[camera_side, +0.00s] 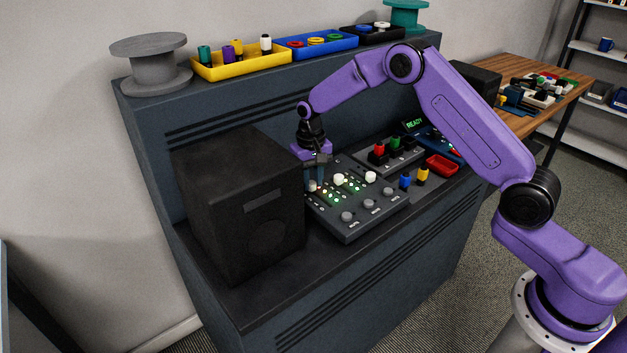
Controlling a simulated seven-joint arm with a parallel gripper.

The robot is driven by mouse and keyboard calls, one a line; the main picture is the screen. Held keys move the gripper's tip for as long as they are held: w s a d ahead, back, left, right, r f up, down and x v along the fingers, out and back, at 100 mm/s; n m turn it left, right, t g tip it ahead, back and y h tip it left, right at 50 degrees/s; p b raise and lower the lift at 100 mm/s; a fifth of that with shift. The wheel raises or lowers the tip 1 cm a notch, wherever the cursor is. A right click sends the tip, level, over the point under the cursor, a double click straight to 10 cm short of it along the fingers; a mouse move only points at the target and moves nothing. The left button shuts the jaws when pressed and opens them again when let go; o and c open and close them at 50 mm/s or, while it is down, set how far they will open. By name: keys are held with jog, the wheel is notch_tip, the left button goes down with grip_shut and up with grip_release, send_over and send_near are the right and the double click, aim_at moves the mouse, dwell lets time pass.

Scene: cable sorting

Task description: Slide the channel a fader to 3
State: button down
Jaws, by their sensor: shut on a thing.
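The mixer panel (347,222) sits on the dark console ledge, with several grey knobs along its front edge and lit green dots on its face. It has white fader caps: one in the middle (339,180), one at the right (371,177), and a leftmost one (312,187) at my gripper. My gripper (316,183) points down over the left part of the panel and is shut on the leftmost fader cap. The fingers partly cover that cap. The scale marks are too small to read, so I cannot tell which number it stands at.
A black speaker (240,205) stands close to the left of my gripper. Right of the mixer are a box with red, green and black plugs (394,150), blue and yellow plugs (414,178), and a red tray (442,165). Trays (255,70) and spools (150,62) line the upper shelf.

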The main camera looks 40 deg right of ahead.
aim_at(311, 182)
jog(key=shift+w+r, duration=0.1)
jog(key=shift+w, duration=0.2)
jog(key=c, duration=0.9)
grip_release()
jog(key=shift+o, duration=0.2)
notch_tip(311, 182, up, 17)
jog(key=shift+r, duration=0.2)
jog(key=shift+s, duration=0.1)
